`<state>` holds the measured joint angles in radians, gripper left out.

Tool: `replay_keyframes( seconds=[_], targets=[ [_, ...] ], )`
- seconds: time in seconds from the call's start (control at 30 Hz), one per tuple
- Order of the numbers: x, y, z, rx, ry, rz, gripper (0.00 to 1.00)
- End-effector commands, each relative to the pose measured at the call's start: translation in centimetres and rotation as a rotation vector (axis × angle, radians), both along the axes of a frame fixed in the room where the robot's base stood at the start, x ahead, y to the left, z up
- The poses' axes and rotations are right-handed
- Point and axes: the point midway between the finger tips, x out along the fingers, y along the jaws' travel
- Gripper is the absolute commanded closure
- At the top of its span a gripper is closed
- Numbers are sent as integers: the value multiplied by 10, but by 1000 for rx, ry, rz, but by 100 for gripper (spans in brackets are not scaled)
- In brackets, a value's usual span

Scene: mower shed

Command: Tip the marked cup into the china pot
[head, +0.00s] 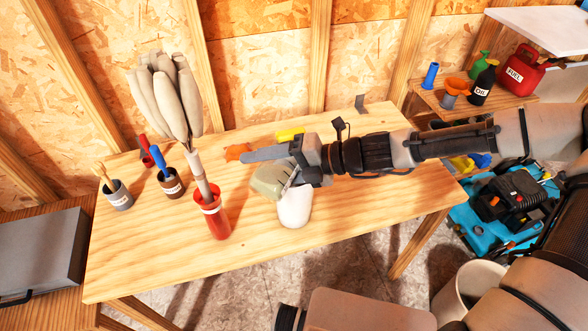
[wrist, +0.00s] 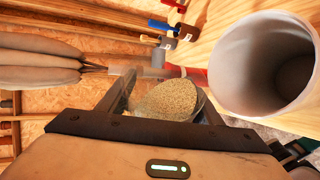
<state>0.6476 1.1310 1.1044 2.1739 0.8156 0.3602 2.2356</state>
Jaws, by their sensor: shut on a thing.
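My gripper (head: 287,174) is shut on a pale grey-green cup (head: 268,183) above the middle of the table. In the wrist view the cup sits between my two fingers (wrist: 165,98), and tan grains (wrist: 168,100) show in it. The cup looks tilted in the head view; I see no mark on it. The white china pot (head: 295,208) stands on the table just below and right of the cup. Its open round mouth shows large in the wrist view (wrist: 228,62), and the inside that shows looks empty. I see no grains falling.
A red holder (head: 217,222) with tall pale plumes stands left of the pot. A brown labelled pot (head: 173,189) and a grey labelled pot (head: 120,201) stand farther left. A yellow thing (head: 290,134) lies behind my gripper. The table's front (head: 160,270) is clear.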

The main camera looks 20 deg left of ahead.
Motion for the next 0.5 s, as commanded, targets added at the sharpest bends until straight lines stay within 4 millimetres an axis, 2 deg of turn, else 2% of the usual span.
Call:
replay_keyframes(
  seconds=[0.5],
  targets=[
    [6, -1, 2, 17, 69, 1, 74]
  ],
)
